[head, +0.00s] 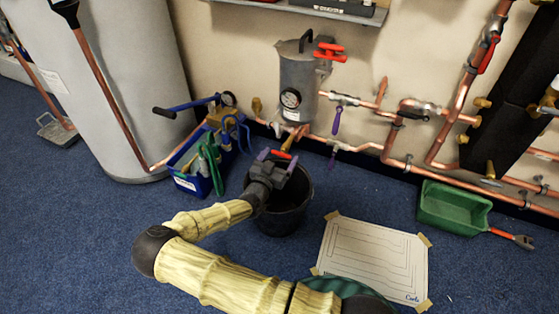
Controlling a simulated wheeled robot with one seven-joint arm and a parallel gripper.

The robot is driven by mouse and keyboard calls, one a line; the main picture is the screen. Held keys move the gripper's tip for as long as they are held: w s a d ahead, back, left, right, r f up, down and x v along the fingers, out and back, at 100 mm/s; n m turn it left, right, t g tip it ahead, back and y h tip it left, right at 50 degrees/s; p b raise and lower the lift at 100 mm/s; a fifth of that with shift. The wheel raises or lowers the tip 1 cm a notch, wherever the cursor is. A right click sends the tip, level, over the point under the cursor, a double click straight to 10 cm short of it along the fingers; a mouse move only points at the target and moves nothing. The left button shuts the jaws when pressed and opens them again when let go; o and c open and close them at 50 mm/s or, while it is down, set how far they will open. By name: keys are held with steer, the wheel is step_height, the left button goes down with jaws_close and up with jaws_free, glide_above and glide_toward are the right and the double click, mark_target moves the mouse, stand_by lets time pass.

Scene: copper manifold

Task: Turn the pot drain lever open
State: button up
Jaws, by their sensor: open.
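The grey pot (298,75) is a cylinder with a round gauge, mounted on the wall above the copper pipes. A brass drain fitting (289,141) hangs below it. A small red lever (281,154) shows under the fitting; it looks like the drain lever. My gripper (277,159) is open just below the pot, with purple fingertips on either side of the red lever. I cannot tell whether they touch it. The lever's far end and exact angle are partly hidden by the gripper.
A black bucket (284,215) stands under my gripper. A blue tool caddy (194,184) is to its left, a green bin (452,208) to the right. Purple levers (336,121) hang from the pipework. A taped paper sheet (372,262) lies on the blue carpet.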

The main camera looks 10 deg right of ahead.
steer(key=shift+w+d, duration=0.15)
steer(key=shift+w, duration=0.05)
steer(key=shift+c, duration=0.3)
steer(key=c, duration=0.9)
